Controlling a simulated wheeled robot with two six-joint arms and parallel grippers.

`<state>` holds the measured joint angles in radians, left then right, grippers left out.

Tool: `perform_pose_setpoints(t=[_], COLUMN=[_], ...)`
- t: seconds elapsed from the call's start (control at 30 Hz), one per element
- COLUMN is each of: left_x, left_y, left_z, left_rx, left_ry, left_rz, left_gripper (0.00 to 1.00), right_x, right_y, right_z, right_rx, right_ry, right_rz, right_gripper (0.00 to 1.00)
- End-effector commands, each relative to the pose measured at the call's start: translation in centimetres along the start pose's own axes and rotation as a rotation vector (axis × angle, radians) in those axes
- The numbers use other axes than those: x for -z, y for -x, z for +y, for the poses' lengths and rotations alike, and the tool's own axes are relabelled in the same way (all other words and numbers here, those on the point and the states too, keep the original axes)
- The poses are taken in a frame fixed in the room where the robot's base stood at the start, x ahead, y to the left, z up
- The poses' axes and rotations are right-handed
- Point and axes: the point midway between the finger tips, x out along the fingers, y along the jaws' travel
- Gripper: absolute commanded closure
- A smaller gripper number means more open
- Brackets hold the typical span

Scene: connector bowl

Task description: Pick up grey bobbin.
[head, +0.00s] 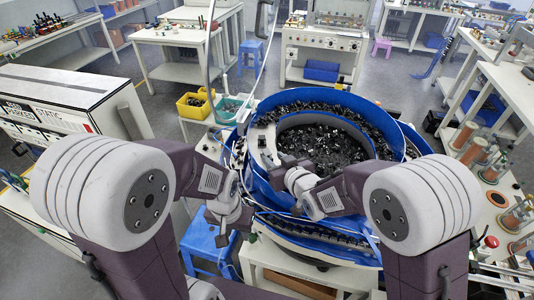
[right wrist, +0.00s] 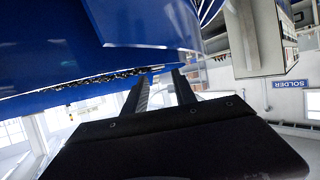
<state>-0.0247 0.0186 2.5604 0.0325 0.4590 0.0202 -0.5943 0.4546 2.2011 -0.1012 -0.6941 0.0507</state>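Several bobbins (head: 465,136) wound with copper-brown material stand on the white bench at the right of the head view. I cannot make out which one, if any, is grey. My left gripper (head: 222,238) hangs in front of the blue bowl's left side, far from the bobbins; its fingers are too small to judge. My right gripper (head: 297,209) is at the front of the bowl, also well away from the bobbins. In the right wrist view its two dark fingers (right wrist: 160,82) stand apart with nothing between them, close to the blue bowl wall.
The large blue connector bowl (head: 400,148), filled with dark connectors, stands directly ahead. A white panelled cabinet (head: 60,95) is at left. A red knob (head: 491,242) shows on the right bench.

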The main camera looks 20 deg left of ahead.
Motion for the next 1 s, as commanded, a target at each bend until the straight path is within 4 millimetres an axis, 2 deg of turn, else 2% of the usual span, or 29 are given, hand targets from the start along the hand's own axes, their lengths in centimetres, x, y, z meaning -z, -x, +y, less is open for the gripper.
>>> perform_pose_setpoints(t=[0.23,0.37,0.5,0.77,0.87,0.9,1.0], left_x=[0.1,0.2,0.3,0.3,0.3,0.3,0.3], left_y=[0.8,2.1,2.5,2.4,2.4,2.4,2.4], left_z=[0.0,0.0,0.1,0.1,0.1,0.1,0.1], left_rx=[0.000,0.000,0.000,0.000,0.000,0.000,0.000], left_ry=[0.000,0.000,0.000,0.000,0.000,0.000,0.000], left_rz=[0.000,0.000,0.000,0.000,0.000,0.000,0.000], left_gripper=[0.64,0.64,0.64,0.64,0.64,0.64,0.64], right_x=[0.1,0.1,0.0,-0.1,-0.1,-0.1,-0.1], right_y=[-1.3,-3.4,-5.5,-5.9,-5.9,-5.9,-5.9], right_z=[0.0,0.1,0.1,0.1,0.1,0.1,0.1], right_rx=[0.000,0.000,0.000,0.000,0.000,0.000,0.000], right_ry=[0.000,0.000,0.000,-0.001,-0.001,-0.001,-0.001], right_rz=[-0.002,-0.004,-0.001,0.000,0.000,0.000,0.000], right_gripper=[0.67,0.67,0.67,0.67,0.95,1.00,1.00])
